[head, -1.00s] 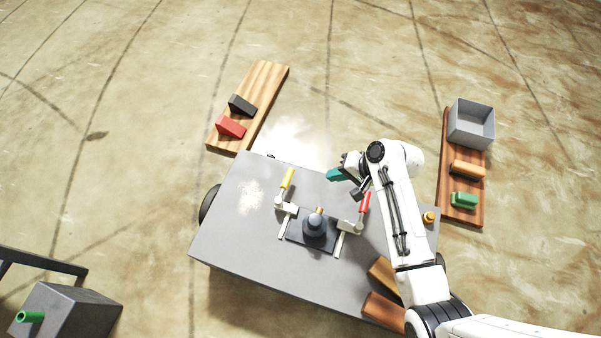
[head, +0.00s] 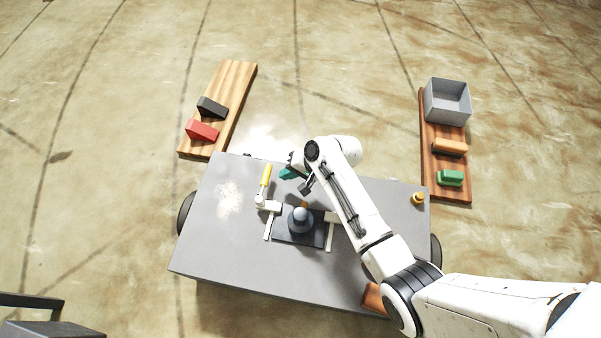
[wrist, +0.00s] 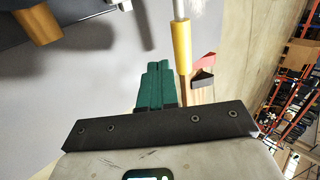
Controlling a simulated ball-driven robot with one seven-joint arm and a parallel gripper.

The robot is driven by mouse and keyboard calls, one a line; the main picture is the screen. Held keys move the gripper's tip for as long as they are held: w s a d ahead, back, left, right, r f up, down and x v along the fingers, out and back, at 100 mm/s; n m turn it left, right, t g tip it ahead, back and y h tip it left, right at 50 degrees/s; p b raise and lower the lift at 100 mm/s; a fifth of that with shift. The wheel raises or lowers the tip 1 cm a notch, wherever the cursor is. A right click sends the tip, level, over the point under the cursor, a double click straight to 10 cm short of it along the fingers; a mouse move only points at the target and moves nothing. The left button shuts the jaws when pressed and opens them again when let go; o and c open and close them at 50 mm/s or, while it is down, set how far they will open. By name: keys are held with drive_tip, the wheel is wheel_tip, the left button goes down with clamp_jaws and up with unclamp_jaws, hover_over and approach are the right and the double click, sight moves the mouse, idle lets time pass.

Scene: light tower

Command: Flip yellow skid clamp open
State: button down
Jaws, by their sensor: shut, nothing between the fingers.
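The yellow-handled skid clamp (head: 265,176) stands at the left of the dark base plate on the grey cart top; its yellow handle points toward the cart's far edge. In the wrist view the yellow handle (wrist: 182,47) shows just beyond my fingers and to their right. My gripper (head: 289,173) has teal fingers, is shut and empty, and is a short way right of the yellow handle in the head view. The teal fingers (wrist: 154,85) lie together in the wrist view. A gap shows between them and the handle in the head view. The red-handled clamp is hidden behind my arm.
A dark rounded fitting (head: 300,219) stands on the base plate (head: 287,240) between the clamps. A small orange knob (head: 418,198) is at the cart's right. Wooden boards (head: 232,100) with blocks and a grey bin (head: 447,101) lie beyond. The cart's left side is clear.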

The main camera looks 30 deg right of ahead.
drive_tip(key=shift+w+a+f+b, duration=0.15)
drive_tip(key=shift+w+a+b, duration=0.2)
drive_tip(key=shift+w+a, duration=0.55)
drive_tip(key=shift+w, duration=0.15)
